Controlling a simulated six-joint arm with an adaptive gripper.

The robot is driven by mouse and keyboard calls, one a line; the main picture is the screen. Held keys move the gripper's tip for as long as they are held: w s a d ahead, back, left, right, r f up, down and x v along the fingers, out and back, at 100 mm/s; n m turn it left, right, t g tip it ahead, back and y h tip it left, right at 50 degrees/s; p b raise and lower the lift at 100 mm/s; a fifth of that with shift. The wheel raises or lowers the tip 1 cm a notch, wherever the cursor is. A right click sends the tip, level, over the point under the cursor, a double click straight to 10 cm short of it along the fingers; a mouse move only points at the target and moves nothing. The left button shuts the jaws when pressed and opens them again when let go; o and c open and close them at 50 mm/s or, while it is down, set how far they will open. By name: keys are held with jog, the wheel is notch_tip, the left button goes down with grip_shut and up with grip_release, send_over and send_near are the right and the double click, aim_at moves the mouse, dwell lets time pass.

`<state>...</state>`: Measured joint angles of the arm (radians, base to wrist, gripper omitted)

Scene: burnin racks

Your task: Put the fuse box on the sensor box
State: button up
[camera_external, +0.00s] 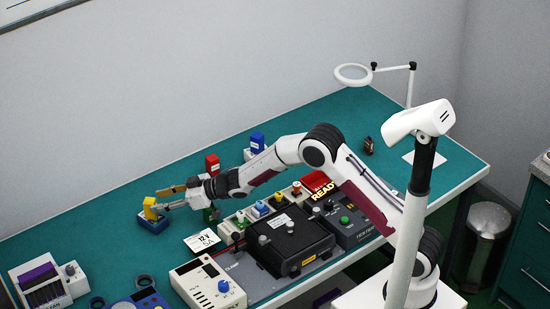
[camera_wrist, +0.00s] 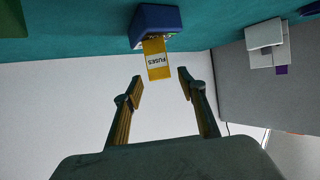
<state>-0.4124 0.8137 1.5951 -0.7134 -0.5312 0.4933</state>
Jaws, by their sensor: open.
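The fuse box (camera_external: 150,208) is a small yellow block at the left of the bench. It reads "FUSES" in the wrist view (camera_wrist: 156,62). It stands on a low blue box (camera_external: 155,224), which also shows in the wrist view (camera_wrist: 156,20). No readable label shows which box is the sensor box. My gripper (camera_external: 162,198) is open beside the fuse box, its fingers pointing left. In the wrist view my gripper (camera_wrist: 160,77) has its fingertips apart, just short of the fuse box's near end, with a gap on each side.
A red block (camera_external: 212,165) and a blue block (camera_external: 257,143) stand behind my arm. A "12V" card (camera_external: 202,242), a white instrument (camera_external: 207,284) and a black test unit (camera_external: 290,241) lie to the front right. The bench behind the fuse box is clear.

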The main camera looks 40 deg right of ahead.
jog(key=v, duration=0.7)
jog(key=shift+s+d, duration=0.1)
jog(key=shift+s, duration=0.05)
dwell(0.8)
jog(key=s+d+r+m+t+h, duration=0.1)
jog(key=d+r+m+t+h, duration=0.2)
jog(key=d+r, duration=0.75)
jog(key=s+d+r+m+g+h, duration=0.1)
jog(key=s+d+r+h, duration=0.15)
jog(key=s+d, duration=0.4)
jog(key=s+d+r+m+g+h, duration=0.1)
jog(key=s+d+h, duration=0.2)
jog(key=d, duration=0.6)
jog(key=s+d+m+g+h, duration=0.1)
jog(key=s+d, duration=0.3)
jog(key=s, duration=0.3)
jog(key=s+d+m+g, duration=0.1)
jog(key=s+d+m, duration=0.1)
jog(key=s+d, duration=0.35)
jog(key=s+f+m+g, duration=0.1)
jog(key=s+f+g, duration=0.1)
jog(key=s, duration=1.7)
jog(key=shift+a+f+g, duration=0.15)
jog(key=shift+f+g, duration=0.2)
jog(key=shift+g, duration=0.05)
